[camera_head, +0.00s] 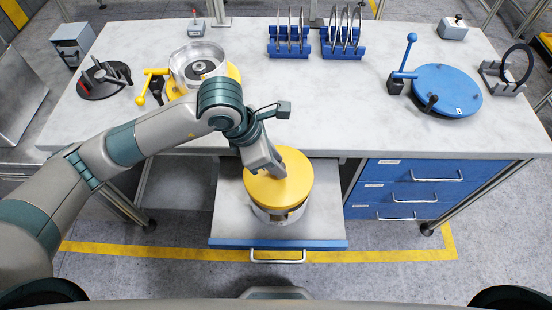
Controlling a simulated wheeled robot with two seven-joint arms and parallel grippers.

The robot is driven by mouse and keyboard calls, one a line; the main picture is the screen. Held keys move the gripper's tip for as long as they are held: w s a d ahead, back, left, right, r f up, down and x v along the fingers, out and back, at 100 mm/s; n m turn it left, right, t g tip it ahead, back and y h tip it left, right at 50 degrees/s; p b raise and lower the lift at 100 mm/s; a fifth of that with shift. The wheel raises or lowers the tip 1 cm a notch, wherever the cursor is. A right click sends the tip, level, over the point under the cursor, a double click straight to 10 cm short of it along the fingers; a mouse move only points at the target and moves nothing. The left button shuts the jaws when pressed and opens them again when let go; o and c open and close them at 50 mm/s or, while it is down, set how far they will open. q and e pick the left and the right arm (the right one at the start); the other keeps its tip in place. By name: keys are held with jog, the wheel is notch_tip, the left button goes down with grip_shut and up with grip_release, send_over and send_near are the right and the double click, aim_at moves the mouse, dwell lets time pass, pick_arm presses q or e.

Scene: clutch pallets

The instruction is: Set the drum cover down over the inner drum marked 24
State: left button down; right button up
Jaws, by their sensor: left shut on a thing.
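A round yellow-topped part (290,188), which looks like the drum cover, is above a pulled-out shelf under the bench. A silver, drum-like body with dark openings shows below its top; I cannot tell whether the two are one piece or touching. My left gripper (275,172) reaches down from the upper left and is shut on the yellow part near its upper left edge. The fingers hide part of it. A silver open drum (197,55) with a round core inside stands on a yellow base on the bench. No number 24 is readable. My right gripper is out of view.
The pulled-out shelf (228,208) has clear room around the yellow part. On the bench (310,110) are blue racks (288,51) with discs, a blue round fixture (447,90), and a dark clamp fixture (104,78). Blue drawers (403,188) stand right of the shelf.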

pick_arm(q)
jog(key=shift+f+b, duration=0.75)
jog(key=shift+f, duration=1.1)
jog(key=shift+f+b, duration=0.4)
jog(key=shift+f, duration=0.05)
jog(key=shift+f+b, duration=0.55)
jog(key=shift+b, duration=0.15)
jog(key=shift+d+b, duration=0.1)
jog(key=shift+b, duration=0.8)
